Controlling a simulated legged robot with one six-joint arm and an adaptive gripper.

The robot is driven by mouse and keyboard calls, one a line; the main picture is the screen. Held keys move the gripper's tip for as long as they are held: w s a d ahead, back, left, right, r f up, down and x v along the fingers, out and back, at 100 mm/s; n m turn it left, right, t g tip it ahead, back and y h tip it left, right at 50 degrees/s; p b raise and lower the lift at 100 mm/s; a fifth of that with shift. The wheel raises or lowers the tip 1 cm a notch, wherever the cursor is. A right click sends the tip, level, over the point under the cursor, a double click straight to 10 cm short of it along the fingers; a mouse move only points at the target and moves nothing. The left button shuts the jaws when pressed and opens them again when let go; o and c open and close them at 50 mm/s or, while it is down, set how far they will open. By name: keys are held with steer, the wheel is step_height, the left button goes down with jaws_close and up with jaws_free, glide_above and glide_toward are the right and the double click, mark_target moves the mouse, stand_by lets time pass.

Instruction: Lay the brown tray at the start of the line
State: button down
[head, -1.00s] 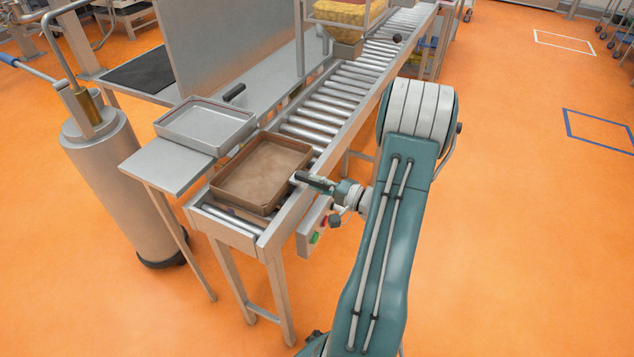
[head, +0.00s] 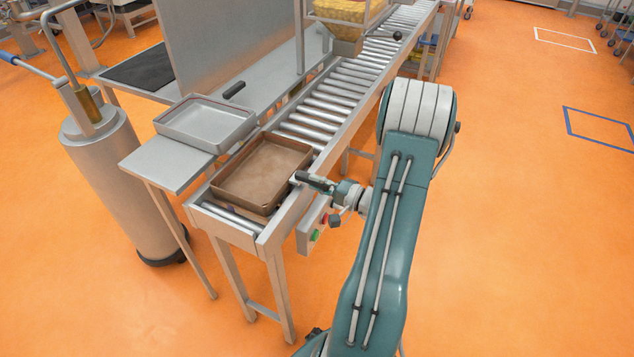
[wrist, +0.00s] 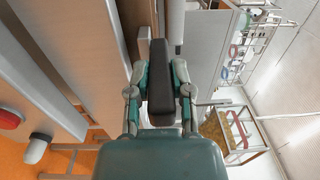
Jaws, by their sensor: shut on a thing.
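The brown tray (head: 262,168) is an open, shallow rectangular tray at the near end of the roller line (head: 325,107) in the head view. It sits between the side rails and looks nearly level; I cannot tell whether its underside touches the rollers.
A grey metal tray (head: 205,122) rests on a side shelf (head: 165,163) left of the line. A control box with green and red buttons (head: 322,228) hangs below my gripper. A steel cylinder cart (head: 125,180) stands at left. A yellow-filled hopper (head: 345,14) stands over the line farther back.

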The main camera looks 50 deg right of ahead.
steer(key=shift+c, duration=2.2)
jaws_free()
steer(key=shift+s, duration=0.1)
steer(key=v, duration=1.2)
steer(key=w+a+r+n+g+y, duration=0.25)
steer(key=a+r+n+g, duration=0.35)
steer(key=a, duration=0.5)
steer(key=w+a+r+n+g+y, duration=0.2)
steer(key=w+a+r+n+g, duration=0.15)
steer(key=a+g, duration=0.55)
steer(key=s+a+r+n+t+h, duration=0.1)
steer(key=s+a+r+n+h, duration=0.1)
steer(key=a, duration=0.5)
steer(key=s+a+r+n+t+h, duration=0.2)
steer(key=s+a+r+n+h, duration=0.1)
steer(key=a+r+h, duration=0.4)
steer(key=shift+v, duration=0.8)
